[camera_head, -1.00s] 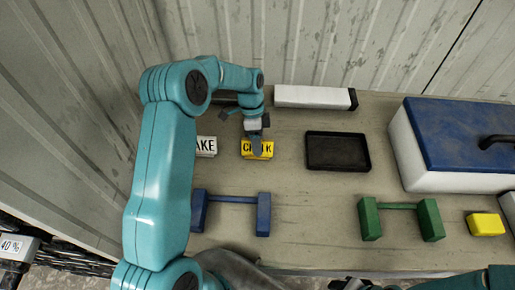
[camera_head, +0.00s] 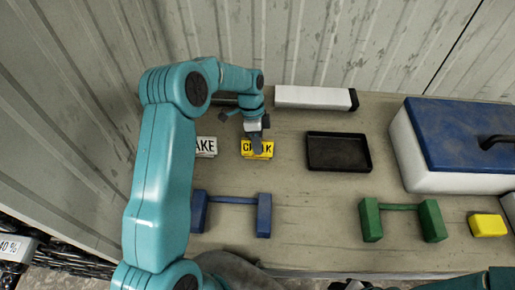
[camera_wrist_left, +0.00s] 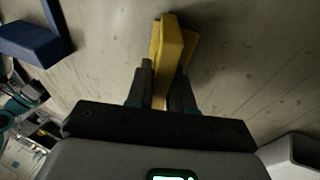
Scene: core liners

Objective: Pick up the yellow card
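The yellow card (camera_head: 265,151) with black lettering stands on the table, left of the black tray. My left gripper (camera_head: 256,146) is down at it from above and hides its middle letters. In the left wrist view the fingers (camera_wrist_left: 164,88) straddle the yellow card (camera_wrist_left: 168,45), one on each side, close against it. I cannot tell whether they grip it. The card shows no clear lift off the table. A dark part of what looks like my right gripper (camera_head: 353,285) shows at the bottom edge, cut off.
A white card (camera_head: 206,147) stands just left of the yellow one. The black tray (camera_head: 338,167) is to the right, a white box (camera_head: 312,97) behind. Blue (camera_head: 232,200) and green (camera_head: 402,207) racks, a yellow block (camera_head: 488,225) and a blue-lidded cooler (camera_head: 450,182) also stand there.

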